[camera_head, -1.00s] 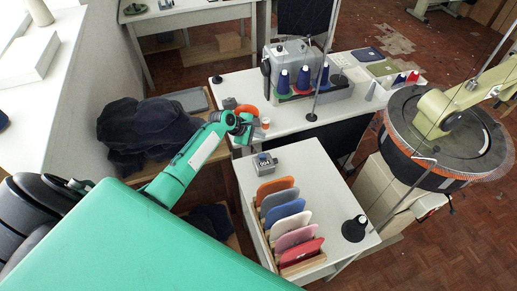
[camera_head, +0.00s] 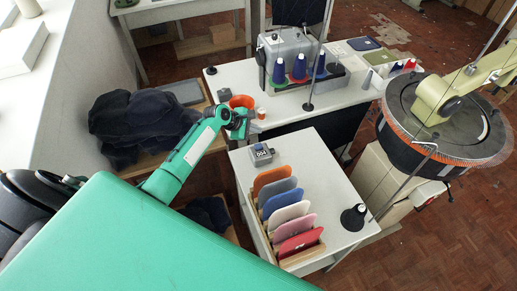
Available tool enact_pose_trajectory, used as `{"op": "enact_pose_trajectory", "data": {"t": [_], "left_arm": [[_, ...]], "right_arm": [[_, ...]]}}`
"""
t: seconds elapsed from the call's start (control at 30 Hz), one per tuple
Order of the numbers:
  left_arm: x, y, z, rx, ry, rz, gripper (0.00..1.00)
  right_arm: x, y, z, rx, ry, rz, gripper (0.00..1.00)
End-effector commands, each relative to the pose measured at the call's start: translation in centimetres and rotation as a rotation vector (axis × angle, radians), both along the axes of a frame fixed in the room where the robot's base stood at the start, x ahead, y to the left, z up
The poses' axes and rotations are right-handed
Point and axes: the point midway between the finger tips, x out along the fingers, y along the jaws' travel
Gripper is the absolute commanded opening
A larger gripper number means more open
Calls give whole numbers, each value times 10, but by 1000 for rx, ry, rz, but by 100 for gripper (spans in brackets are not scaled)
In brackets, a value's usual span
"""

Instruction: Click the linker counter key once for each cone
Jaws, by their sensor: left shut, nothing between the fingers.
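The counter (camera_head: 262,155) is a small grey box with a dark display and a blue spot on top. It stands at the back left of the white cart; its digits are too small to read surely. My left gripper (camera_head: 240,129) is shut and empty, above and left of the counter and apart from it. A black cone (camera_head: 354,217) stands on the cart's right side. My right gripper is out of view.
A wooden rack of coloured panels (camera_head: 288,216) fills the cart's left side. An orange bowl-like thing (camera_head: 241,101) is behind my left gripper. A thin metal pole (camera_head: 318,62) rises by the machine. A round linking machine (camera_head: 447,118) stands right. The cart top (camera_head: 313,164) is clear right of the counter.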

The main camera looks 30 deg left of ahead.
Motion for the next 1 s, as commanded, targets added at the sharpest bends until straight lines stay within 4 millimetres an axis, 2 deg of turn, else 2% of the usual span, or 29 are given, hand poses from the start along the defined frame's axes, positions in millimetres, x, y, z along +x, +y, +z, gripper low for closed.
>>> {"op": "enact_pose_trajectory", "data": {"t": [0.03, 0.37, 0.6, 1.0], "left_arm": [[0, 0, -12, 1, 0, -1, 0], [0, 0, -45, 0, 1, -1, 0], [0, 0, -63, -1, 1, 0, 0], [0, 0, -64, 0, 1, -1, 0]], "right_arm": [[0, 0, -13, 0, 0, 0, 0], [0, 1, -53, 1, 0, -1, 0], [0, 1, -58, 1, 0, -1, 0], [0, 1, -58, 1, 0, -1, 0]]}}
